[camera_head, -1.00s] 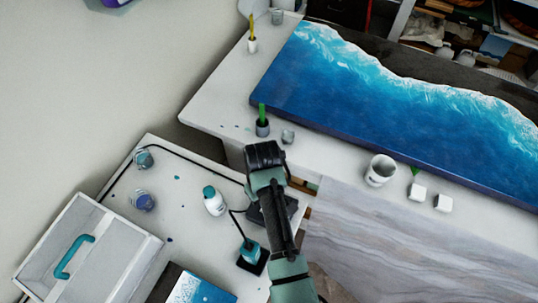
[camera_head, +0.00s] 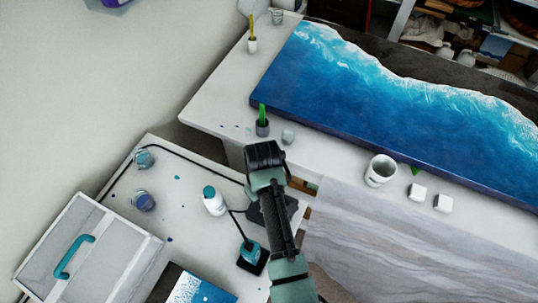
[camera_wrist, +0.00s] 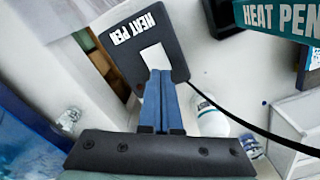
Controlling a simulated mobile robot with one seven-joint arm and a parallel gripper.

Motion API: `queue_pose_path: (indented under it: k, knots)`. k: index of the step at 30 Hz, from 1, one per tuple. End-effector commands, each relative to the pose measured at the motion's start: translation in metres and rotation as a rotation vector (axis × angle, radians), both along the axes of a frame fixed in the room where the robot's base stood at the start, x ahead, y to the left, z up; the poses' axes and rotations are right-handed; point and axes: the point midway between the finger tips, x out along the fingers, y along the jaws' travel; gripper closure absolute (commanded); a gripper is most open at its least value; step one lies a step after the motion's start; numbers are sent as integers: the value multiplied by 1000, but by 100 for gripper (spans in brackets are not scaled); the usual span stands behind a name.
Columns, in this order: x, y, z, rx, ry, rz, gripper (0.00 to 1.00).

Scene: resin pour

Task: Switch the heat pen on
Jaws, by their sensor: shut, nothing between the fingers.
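A dark switch plate (camera_wrist: 178,28) lettered HEAT PEN lies below my gripper in the wrist view, with a white patch (camera_wrist: 155,57) on it. My gripper (camera_wrist: 160,73) has its two blue fingers shut together, empty, with the tips over the lower edge of that patch. I cannot tell whether they touch it, or whether it is on or off. In the head view the plate (camera_head: 291,206) is partly hidden by my arm, and the fingers are hidden. The teal heat pen holder (camera_head: 251,252) sits left of my arm; its HEAT PEN label (camera_wrist: 278,18) shows in the wrist view.
A white bottle (camera_head: 214,202) stands left of my arm, near a black cable (camera_wrist: 250,125). Two small jars (camera_head: 144,202) (camera_head: 144,159) and a grey case with a teal handle (camera_head: 75,257) are farther left. A blue resin panel (camera_head: 390,115) lies on the bench behind.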

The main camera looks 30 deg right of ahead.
Motion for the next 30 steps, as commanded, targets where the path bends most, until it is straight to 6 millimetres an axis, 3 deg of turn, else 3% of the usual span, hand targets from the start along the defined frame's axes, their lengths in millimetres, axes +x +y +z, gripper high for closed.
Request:
queue_pose_path:
  k: [30]
  knots:
    - [0,0,-7,0,1,0,100]
